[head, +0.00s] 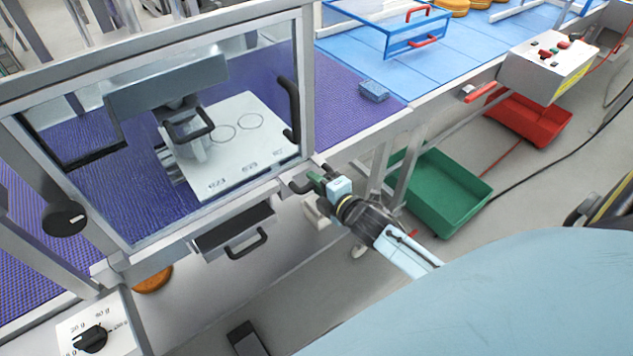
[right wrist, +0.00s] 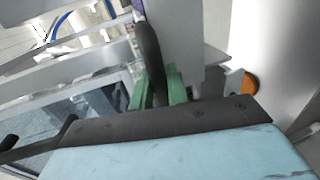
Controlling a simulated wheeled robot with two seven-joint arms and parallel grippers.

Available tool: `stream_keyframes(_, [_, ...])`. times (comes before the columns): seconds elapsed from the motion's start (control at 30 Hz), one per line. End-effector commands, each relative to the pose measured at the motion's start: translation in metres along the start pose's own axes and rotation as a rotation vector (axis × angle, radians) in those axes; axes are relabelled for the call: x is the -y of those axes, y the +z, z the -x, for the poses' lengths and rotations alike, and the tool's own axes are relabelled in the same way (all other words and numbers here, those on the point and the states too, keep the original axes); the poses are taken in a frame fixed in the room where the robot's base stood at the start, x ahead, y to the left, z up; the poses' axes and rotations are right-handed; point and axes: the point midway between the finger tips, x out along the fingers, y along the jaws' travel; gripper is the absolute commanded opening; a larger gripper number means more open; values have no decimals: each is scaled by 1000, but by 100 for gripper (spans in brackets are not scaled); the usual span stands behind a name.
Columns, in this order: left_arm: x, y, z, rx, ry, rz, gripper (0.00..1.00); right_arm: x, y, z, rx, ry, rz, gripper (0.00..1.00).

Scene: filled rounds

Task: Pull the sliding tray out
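A white plate (head: 228,140) marked with circles and numbers lies inside the clear-windowed machine; it looks like the tray. A black curved handle (head: 297,188) sticks out at the front edge below the window's right corner. I cannot see how the plate and handle join. My right gripper (head: 314,181) is at this handle. In the right wrist view its green fingers (right wrist: 158,90) lie on both sides of the black handle (right wrist: 151,52) with no clear gap, so it looks shut on it. My left gripper is not in view.
A drawer (head: 228,228) with its own black handle (head: 247,244) is under the machine, left of my gripper. A green bin (head: 445,195) and a red bin (head: 540,125) stand on the floor to the right. A control box (head: 545,68) is at the upper right.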

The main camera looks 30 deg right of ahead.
Motion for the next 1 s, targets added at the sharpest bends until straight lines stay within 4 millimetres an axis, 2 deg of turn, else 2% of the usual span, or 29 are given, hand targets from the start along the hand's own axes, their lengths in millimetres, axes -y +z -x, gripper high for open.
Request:
stream_keyframes(0.03, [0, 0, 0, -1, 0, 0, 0, 0, 0, 0, 0, 0, 0, 9])
stream_keyframes(0.1, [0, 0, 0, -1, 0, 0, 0, 0, 0, 0, 0, 0, 0, 0])
stream_keyframes(0.4, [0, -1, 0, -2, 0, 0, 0, 0, 1, 0, 0, 0, 0, 0])
stream_keyframes(0.57, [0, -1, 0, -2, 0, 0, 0, 0, 12, 0, 2, -1, 4, 0])
stream_keyframes(0.77, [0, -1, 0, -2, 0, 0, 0, 0, 46, 0, 5, -1, 8, 0])
stream_keyframes(1.0, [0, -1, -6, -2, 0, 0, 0, 0, 111, 0, 7, -1, 9, 0])
